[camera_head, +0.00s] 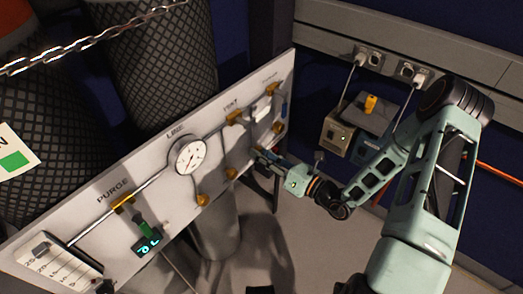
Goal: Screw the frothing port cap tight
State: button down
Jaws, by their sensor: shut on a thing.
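My gripper (260,155) is at the face of the grey panel (75,262), right of the round gauge, with its fingers against or very close to it. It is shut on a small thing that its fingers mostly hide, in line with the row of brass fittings. I take this thing to be the frothing port cap, but its shape and how it sits on its port cannot be made out. Brass fittings (202,200) and (231,173) show to the lower left of the gripper, and another (277,127) to its upper right.
The gauge (188,156), a green-handled valve (140,226) and a lit display (148,243) are on the panel. Dark mesh-covered cylinders (160,65) stand behind it. Boxes with a yellow item (370,103) are at the back right. Open floor lies below my arm.

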jog(key=shift+m, duration=0.4)
jog(key=c, duration=1.7)
grip_release()
jog(key=v, duration=1.2)
jog(key=shift+s, duration=0.1)
